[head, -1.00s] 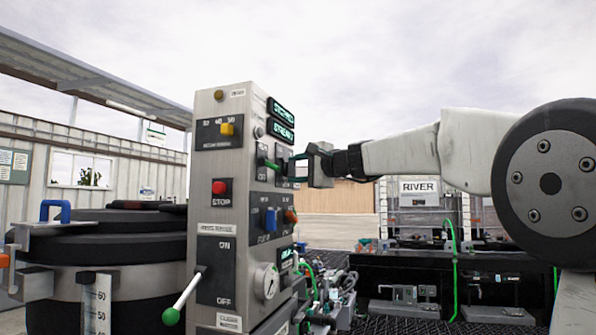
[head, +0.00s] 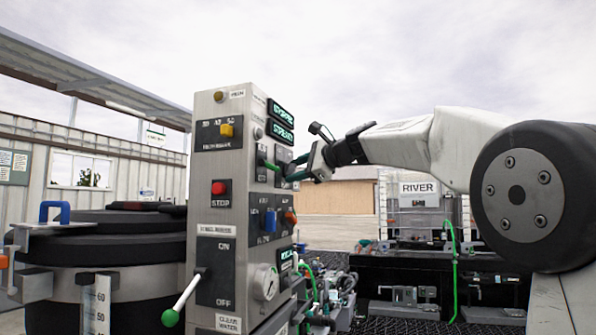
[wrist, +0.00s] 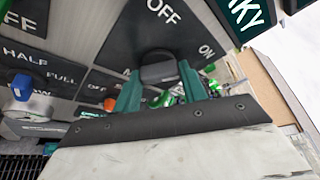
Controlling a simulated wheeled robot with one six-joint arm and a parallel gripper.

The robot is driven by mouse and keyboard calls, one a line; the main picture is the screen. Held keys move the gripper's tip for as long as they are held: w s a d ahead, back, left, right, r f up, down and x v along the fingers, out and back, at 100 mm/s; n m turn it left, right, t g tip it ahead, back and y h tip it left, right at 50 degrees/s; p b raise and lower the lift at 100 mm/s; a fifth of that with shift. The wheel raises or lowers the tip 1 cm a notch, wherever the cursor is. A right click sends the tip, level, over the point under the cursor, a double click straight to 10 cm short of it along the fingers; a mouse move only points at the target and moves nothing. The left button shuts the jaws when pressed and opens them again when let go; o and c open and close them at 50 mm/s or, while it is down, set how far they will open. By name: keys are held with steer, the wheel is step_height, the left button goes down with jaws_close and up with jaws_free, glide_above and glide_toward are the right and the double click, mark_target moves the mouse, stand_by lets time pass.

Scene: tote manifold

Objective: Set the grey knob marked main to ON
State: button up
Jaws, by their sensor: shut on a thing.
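A dark grey knob (wrist: 158,68) sits on a dark plate with OFF and ON lettering in the wrist view. The name on its label cannot be read. My gripper (head: 296,168) has green fingers and is at the right-hand face of the control panel in the head view. In the wrist view one finger lies on each side of the knob, and the gripper is shut on it. The gripper is tilted in the head view. The knob's pointing direction is hard to tell, and the gripper hides it in the head view.
The grey control panel (head: 230,109) also carries a red STOP button (head: 219,187), a yellow switch (head: 227,130), a blue knob (head: 270,221), an orange knob (head: 290,217) and a green-tipped lever (head: 182,300). A black tank (head: 120,245) stands left. Pipes and a rack are at right.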

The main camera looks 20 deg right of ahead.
steer(key=shift+f, duration=0.15)
steer(key=o, duration=1)
steer(key=shift+s, duration=0.1)
steer(key=shift+s+d+r, duration=0.2)
steer(key=shift+r, duration=0.05)
steer(key=v, duration=0.7)
steer(key=shift+f, duration=0.1)
